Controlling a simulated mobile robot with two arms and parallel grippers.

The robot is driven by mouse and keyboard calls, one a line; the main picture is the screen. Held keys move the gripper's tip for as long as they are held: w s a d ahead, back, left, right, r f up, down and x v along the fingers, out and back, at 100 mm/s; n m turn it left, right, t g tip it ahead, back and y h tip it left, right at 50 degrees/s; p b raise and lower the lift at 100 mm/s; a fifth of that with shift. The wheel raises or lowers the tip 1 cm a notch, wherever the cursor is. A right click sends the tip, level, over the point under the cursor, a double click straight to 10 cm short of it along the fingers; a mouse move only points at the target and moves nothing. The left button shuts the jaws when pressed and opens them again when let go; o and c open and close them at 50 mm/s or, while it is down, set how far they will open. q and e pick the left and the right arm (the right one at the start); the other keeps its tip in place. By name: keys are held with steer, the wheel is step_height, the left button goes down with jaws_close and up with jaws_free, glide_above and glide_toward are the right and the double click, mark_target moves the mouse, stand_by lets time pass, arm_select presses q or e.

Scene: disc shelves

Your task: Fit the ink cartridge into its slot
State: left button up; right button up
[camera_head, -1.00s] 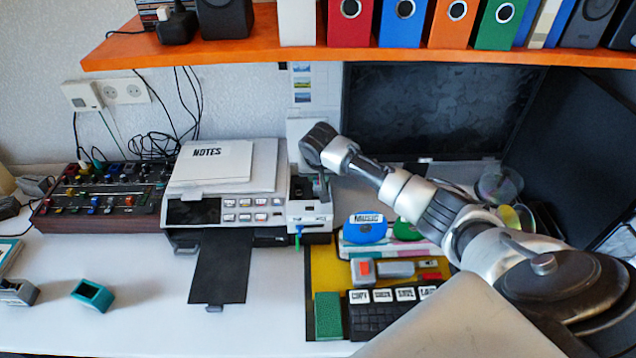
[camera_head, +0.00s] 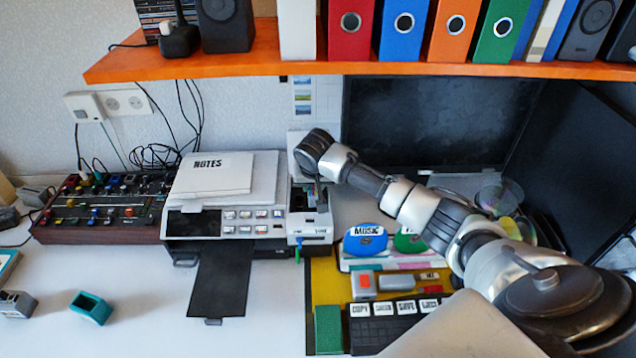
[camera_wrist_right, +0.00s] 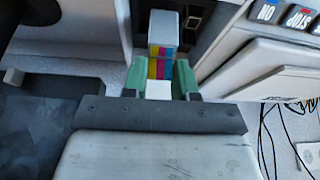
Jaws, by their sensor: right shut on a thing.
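The printer (camera_head: 222,217) stands on the desk, with an open dark bay at its right end. My right gripper (camera_wrist_right: 160,82) is over that bay, pointing down into it. In the wrist view its two green fingers are shut on the ink cartridge (camera_wrist_right: 162,62), a small white block with cyan, magenta and yellow stripes. The dark bay (camera_wrist_right: 190,42) surrounds the cartridge's far end, with a narrow opening beside it. I cannot tell how deep the cartridge sits. In the head view the cartridge is mostly hidden by my wrist. My left gripper is not in view.
Papers marked NOTES (camera_head: 208,174) lie on the printer. A mixer (camera_head: 105,212) stands to its left, a monitor (camera_head: 430,125) behind my right arm. An orange shelf (camera_head: 280,66) hangs above.

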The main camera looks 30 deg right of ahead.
steer(key=s+a+r+n+y, duration=0.1)
steer(key=s+a+r+n, duration=0.1)
steer(key=s+a+r, duration=0.4)
steer(key=s+a+r+n+y, duration=0.1)
steer(key=s+a+r+n, duration=0.2)
steer(key=a, duration=0.5)
steer(key=w+d+f+m, duration=0.2)
steer(key=w+d+f, duration=0.1)
steer(key=d+f, duration=0.1)
steer(key=w+d+f+m+h+b, duration=0.1)
steer(key=w+d+f, duration=0.2)
steer(key=d, duration=0.3)
steer(key=w+d+f+m+h+b, duration=0.1)
steer(key=w+d+f+m, duration=0.1)
steer(key=d, duration=0.4)
steer(key=shift+w+f+m, duration=0.15)
steer(key=shift+w+f, duration=0.25)
steer(key=shift+f, duration=0.3)
steer(key=shift+w+f+m, duration=0.15)
steer(key=shift+w+f, duration=0.25)
steer(key=shift+f, duration=0.25)
steer(key=shift+r, duration=0.1)
